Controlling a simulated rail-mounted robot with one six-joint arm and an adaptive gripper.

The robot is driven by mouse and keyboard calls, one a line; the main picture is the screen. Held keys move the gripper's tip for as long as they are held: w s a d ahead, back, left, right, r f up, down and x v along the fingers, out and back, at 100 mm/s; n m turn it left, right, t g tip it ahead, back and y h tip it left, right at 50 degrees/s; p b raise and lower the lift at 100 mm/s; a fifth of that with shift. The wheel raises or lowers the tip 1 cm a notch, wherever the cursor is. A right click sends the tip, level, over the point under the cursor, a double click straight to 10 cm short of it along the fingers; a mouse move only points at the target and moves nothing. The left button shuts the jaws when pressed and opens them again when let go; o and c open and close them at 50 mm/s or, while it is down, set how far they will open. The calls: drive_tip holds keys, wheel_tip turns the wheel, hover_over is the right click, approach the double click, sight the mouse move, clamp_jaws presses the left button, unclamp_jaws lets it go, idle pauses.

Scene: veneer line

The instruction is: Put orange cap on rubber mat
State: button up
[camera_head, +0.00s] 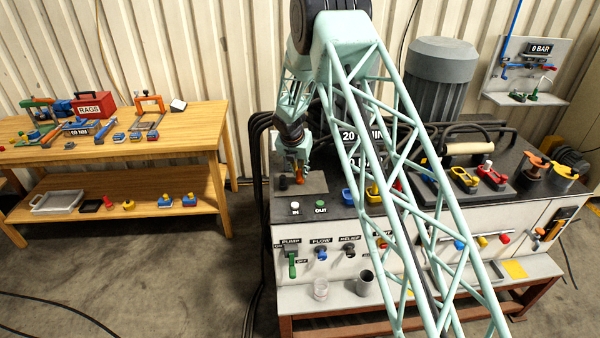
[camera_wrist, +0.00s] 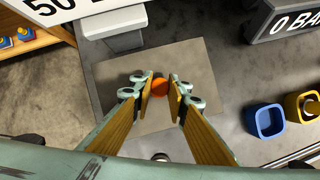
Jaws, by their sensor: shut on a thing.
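My gripper (camera_head: 298,170) points down over the left end of the bench top. It is shut on the orange cap (camera_head: 299,178). In the wrist view the orange cap (camera_wrist: 160,87) shows between the fingertips of my gripper (camera_wrist: 159,90). The rubber mat is a flat grey-brown rectangle (camera_wrist: 195,60) directly beneath the cap; it also shows in the head view (camera_head: 318,184). The cap appears over the mat's middle. I cannot tell whether it touches the mat or hangs just above it.
A blue cup (camera_wrist: 266,121) and a yellow cup (camera_wrist: 300,106) stand right of the mat. A sign block (camera_wrist: 285,18) stands at the upper right. A wooden workbench (camera_head: 190,150) with tools is at the left.

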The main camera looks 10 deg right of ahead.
drive_tip(key=shift+f, duration=0.1)
drive_tip(key=o, duration=0.8)
drive_tip(key=shift+c, duration=0.2)
drive_tip(key=v, duration=1.2)
drive_tip(key=shift+r, duration=0.2)
idle(0.6)
